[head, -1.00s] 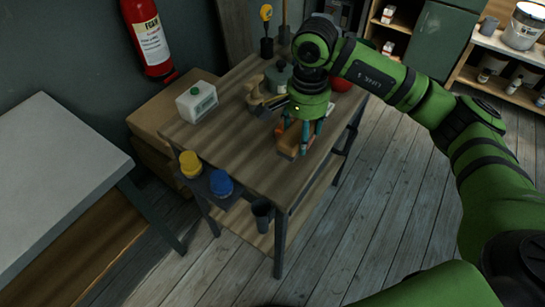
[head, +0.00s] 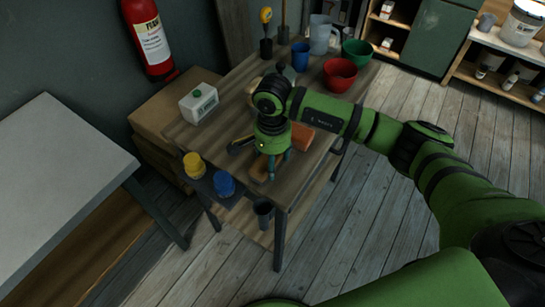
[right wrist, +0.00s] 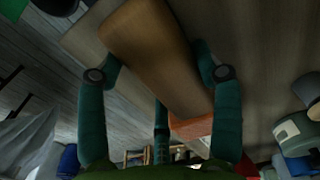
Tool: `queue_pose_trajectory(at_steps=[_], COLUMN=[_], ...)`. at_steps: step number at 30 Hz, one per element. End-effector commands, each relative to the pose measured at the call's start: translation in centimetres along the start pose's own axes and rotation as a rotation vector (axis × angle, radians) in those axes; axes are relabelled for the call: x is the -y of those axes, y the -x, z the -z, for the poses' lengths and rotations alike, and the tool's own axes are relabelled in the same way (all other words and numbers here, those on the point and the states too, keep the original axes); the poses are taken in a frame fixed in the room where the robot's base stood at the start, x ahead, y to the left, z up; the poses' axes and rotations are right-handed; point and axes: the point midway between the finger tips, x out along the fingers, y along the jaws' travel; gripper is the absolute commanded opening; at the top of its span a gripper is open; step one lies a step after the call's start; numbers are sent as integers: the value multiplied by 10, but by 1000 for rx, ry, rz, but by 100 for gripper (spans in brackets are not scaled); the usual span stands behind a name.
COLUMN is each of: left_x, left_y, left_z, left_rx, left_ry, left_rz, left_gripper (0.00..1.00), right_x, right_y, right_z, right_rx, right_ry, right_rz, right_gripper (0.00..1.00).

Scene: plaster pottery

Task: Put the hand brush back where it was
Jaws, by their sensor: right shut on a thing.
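My right gripper (head: 271,167) is over the near part of the wooden work table (head: 226,138), pointing down. It is shut on a brown wooden piece, which I take to be the hand brush (head: 258,172). In the right wrist view the brush (right wrist: 150,42) is a long, rounded wooden block between the teal fingers; no bristles show. Whether it touches the tabletop cannot be told. An orange block (head: 302,137) lies just right of the gripper, and it also shows in the right wrist view (right wrist: 190,127). My left gripper is not in view.
Red (head: 340,75) and green (head: 356,53) bowls, a blue cup (head: 300,56) and a clear jug (head: 321,35) stand farther back. Yellow (head: 193,165) and blue (head: 224,184) jars sit on the side shelf.

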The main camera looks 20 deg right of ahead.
Motion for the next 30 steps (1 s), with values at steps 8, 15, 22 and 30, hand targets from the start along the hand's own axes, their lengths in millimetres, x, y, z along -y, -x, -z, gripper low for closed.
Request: queue_pose_trajectory(at_steps=[8,15,22,30], left_x=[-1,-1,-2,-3], left_y=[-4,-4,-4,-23], left_z=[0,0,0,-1], left_rx=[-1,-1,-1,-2], left_ry=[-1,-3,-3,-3], left_rz=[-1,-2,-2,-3], left_gripper=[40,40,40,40], right_x=[0,0,1,2], right_y=[-2,-2,7,62], right_z=[0,0,1,1], right_rx=[-1,0,-2,-4], right_ry=[0,0,0,1], right_rz=[0,0,5,7], right_gripper=[89,89,89,89])
